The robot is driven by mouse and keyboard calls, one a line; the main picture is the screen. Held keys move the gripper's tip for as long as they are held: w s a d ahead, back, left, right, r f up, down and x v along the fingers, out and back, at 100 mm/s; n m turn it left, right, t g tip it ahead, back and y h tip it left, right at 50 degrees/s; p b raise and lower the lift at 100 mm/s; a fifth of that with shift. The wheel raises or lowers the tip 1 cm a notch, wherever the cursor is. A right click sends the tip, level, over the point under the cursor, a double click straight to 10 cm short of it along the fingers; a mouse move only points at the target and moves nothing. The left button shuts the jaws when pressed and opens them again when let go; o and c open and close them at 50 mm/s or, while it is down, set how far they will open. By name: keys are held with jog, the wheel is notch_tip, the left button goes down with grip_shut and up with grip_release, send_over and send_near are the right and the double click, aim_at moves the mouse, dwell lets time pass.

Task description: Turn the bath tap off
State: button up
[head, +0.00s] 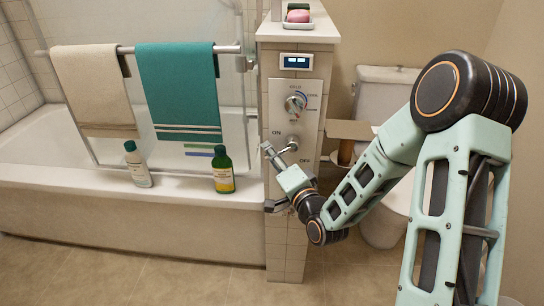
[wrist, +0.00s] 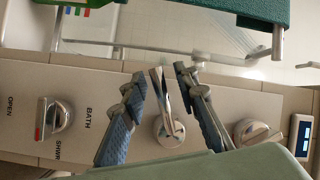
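The bath tap (head: 292,143) is a metal lever knob on the tiled pillar's control panel, between ON at its upper left and OFF at its lower right. Its lever points left in the head view. In the wrist view the tap's lever (wrist: 161,95) points up, between the fingers of my gripper (wrist: 160,76). The fingers are apart, one on each side of the lever; contact with it cannot be made out. In the head view my gripper (head: 275,158) is at the panel's lower left, partly covering the tap area. No running water can be made out.
A temperature dial (head: 296,102) and a display (head: 297,61) are above the tap. A BATH/SHWR knob (wrist: 55,118) is on the same panel. A green bottle (head: 222,170) and a white bottle (head: 138,165) stand on the tub rim. Towels (head: 178,90) hang left; a toilet (head: 385,215) is right.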

grip_shut()
